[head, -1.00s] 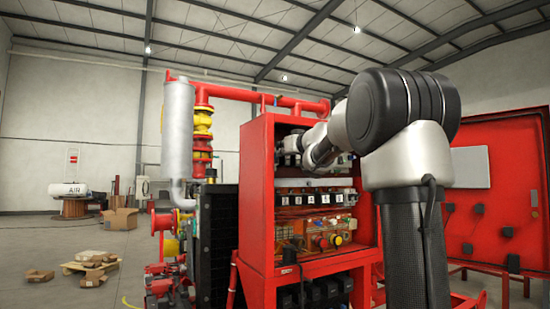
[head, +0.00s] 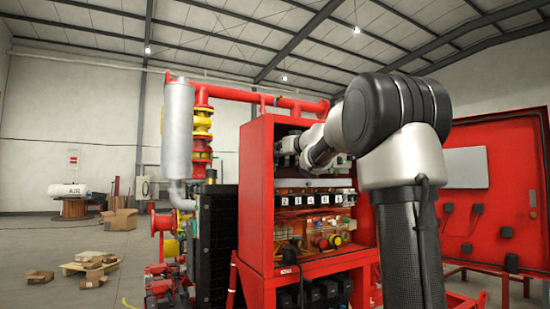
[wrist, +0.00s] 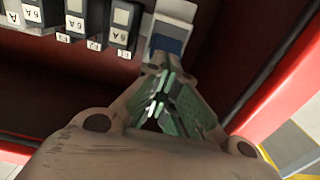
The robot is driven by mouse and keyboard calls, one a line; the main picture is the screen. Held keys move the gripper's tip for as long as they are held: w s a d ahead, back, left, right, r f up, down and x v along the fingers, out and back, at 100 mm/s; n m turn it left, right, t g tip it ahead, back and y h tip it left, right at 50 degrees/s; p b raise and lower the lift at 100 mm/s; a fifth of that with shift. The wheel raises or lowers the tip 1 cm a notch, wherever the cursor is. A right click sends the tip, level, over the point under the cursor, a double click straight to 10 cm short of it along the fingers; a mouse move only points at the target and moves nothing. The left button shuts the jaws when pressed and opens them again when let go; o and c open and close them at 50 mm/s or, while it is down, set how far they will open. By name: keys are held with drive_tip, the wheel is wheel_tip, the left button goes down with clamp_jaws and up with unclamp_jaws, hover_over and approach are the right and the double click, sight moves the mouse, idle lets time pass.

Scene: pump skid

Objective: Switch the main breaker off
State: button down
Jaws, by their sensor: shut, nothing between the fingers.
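The open red cabinet (head: 256,200) stands ahead in the head view, with my arm reaching into its upper part. My gripper (wrist: 165,90) is shut and empty in the wrist view. Its green-padded fingertips are close to a pale unit with a blue face (wrist: 168,42), which may be the main breaker. I cannot tell whether they touch it. The fingers and my wrist hide part of it, and its lever position is unclear. A row of black breakers (wrist: 122,25) with white tags sits to its left.
The cabinet's red side wall (wrist: 285,85) is close on the right in the wrist view. Below, the head view shows a row of numbered tags (head: 312,199) and coloured knobs (head: 322,243). The open red door (head: 472,220) is at the right.

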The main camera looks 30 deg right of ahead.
drive_tip(key=shift+a+r, duration=0.1)
idle(0.6)
drive_tip(key=s+f, duration=0.2)
drive_tip(key=s, duration=0.4)
drive_tip(key=shift+s+d+f, duration=0.2)
drive_tip(key=shift+s+f, duration=0.05)
drive_tip(key=shift+s, duration=0.05)
idle(1.1)
idle(0.4)
